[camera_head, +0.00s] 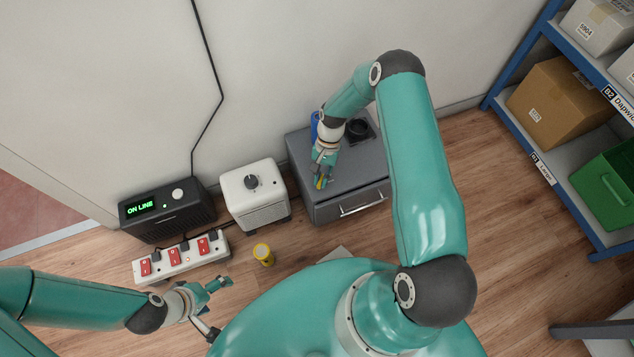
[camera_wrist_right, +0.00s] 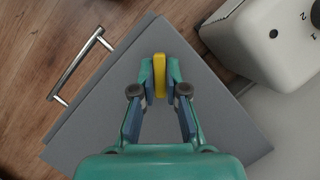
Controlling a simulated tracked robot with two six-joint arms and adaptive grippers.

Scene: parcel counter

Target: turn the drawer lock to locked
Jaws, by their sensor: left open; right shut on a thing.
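The grey drawer cabinet (camera_head: 365,182) stands against the wall, with a metal bar handle (camera_head: 363,204) on its front; the handle also shows in the right wrist view (camera_wrist_right: 77,68). My right gripper (camera_head: 321,181) is over the cabinet's left front part. In the right wrist view its fingers (camera_wrist_right: 160,84) are shut on a narrow yellow piece (camera_wrist_right: 160,72), which looks like the drawer lock's key or knob. The lock's body and any locked mark are hidden or too small to read. My left gripper (camera_head: 222,285) is open and empty above the floor at lower left.
A white box with a dark knob (camera_head: 267,202) stands left of the cabinet. Beside it are a black "ON LINE" unit (camera_head: 166,214), a power strip (camera_head: 181,259) and a yellow cylinder (camera_head: 263,254). Shelves stand at right.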

